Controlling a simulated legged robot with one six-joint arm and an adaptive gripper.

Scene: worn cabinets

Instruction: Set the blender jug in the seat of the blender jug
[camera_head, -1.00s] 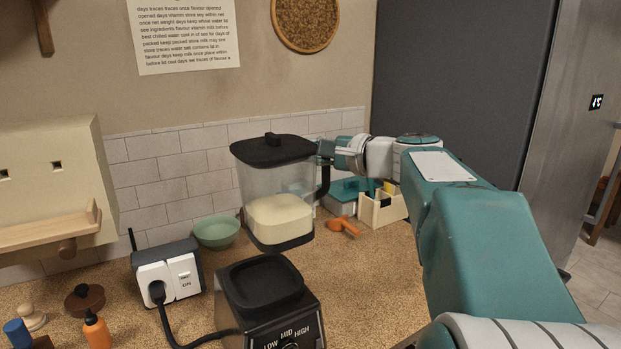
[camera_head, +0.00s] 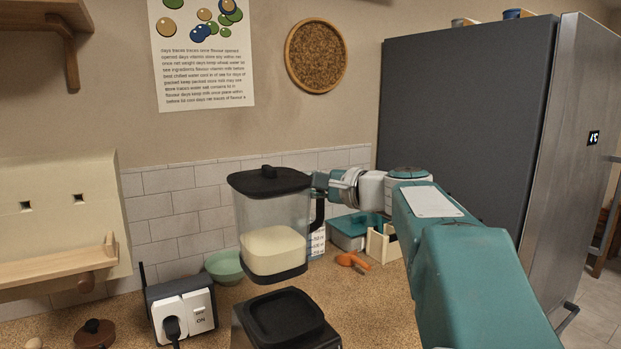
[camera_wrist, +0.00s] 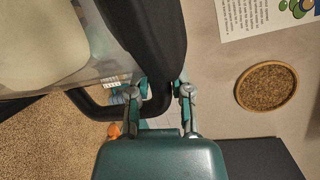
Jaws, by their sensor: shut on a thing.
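The blender jug (camera_head: 271,222) is clear with a black lid, a black base rim and a black handle, and holds a pale filling. It hangs upright in the air in the head view. My gripper (camera_head: 322,184) is shut on its handle at the jug's right side. In the wrist view my gripper (camera_wrist: 160,88) closes around the black handle (camera_wrist: 120,108), with the jug (camera_wrist: 45,45) at the left. The blender base with its dark square seat (camera_head: 285,316) stands below the jug, slightly to the right in the picture. A gap shows between jug and seat.
A socket box (camera_head: 183,309) with a plug stands left of the base. A green bowl (camera_head: 224,266) sits behind. An orange object (camera_head: 352,261), a teal-lidded container (camera_head: 354,230) and a cream crate (camera_head: 382,244) lie to the right. A wooden shelf (camera_head: 60,268) is at the left.

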